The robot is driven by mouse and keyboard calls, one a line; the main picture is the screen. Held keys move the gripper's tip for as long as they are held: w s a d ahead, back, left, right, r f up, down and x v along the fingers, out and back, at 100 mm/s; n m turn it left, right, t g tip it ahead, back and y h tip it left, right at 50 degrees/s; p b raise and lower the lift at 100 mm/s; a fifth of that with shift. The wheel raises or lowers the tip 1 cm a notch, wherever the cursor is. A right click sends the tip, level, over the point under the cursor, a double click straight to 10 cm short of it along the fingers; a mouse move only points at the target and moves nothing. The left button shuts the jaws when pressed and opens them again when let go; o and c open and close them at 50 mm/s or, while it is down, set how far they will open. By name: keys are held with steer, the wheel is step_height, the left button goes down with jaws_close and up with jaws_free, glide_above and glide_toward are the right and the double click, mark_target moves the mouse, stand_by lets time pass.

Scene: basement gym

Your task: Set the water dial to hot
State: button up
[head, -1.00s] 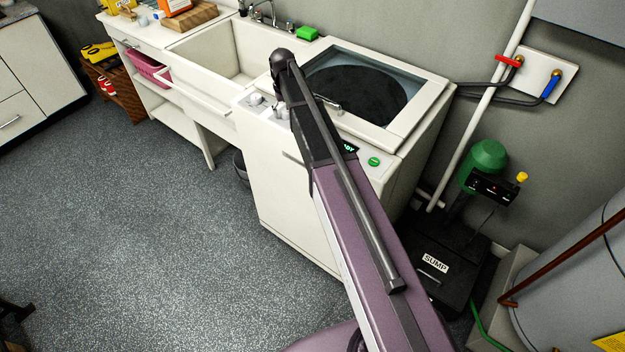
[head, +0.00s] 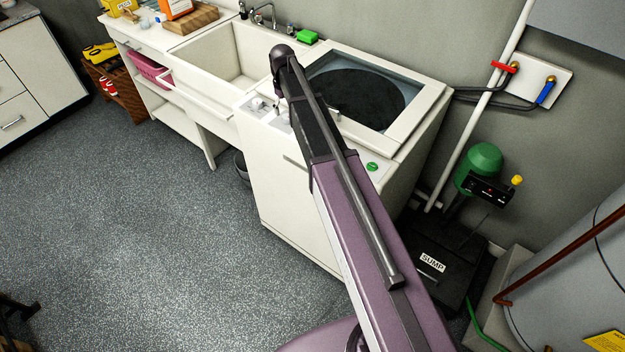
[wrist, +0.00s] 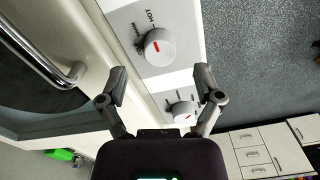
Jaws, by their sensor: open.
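The water dial (wrist: 158,47) is a round white knob with a red mark, on the washer's pale control panel. "HOT" and another, partly legible word are printed beside it in the wrist view. The red mark's exact setting is hard to tell. A second white knob (wrist: 181,112) with a red mark shows between my fingers. My gripper (wrist: 160,82) is open and empty, its fingertips spread on either side, with the water dial beyond them in the picture. In the head view the washer (head: 300,205) stands under my arm, which hides much of the panel and gripper.
The washer's lid (head: 405,125) with dark glass is closed, and its metal handle (wrist: 72,74) lies close to my left finger. A utility sink (head: 215,60) adjoins the washer. A green button (head: 372,167) is at the panel's near end. Open floor (head: 130,220) lies left.

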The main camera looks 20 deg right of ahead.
mark_target(287, 116)
steer(key=shift+r+p, duration=4.7)
steer(key=shift+r, duration=0.3)
steer(key=s+f+m+b, duration=0.1)
steer(key=s+f+b, duration=0.3)
steer(key=s, duration=0.6)
steer(key=s+f+m+b, duration=0.1)
steer(key=s+f+b, duration=0.4)
steer(key=s, duration=0.5)
steer(key=s+f+m+b, duration=0.2)
steer(key=s+f+b, duration=0.2)
steer(key=s, duration=0.6)
steer(key=shift+s+a+f, duration=0.2)
steer(key=shift+s+f, duration=0.05)
steer(key=shift+s, duration=0.15)
steer(key=shift+s, duration=0.1)
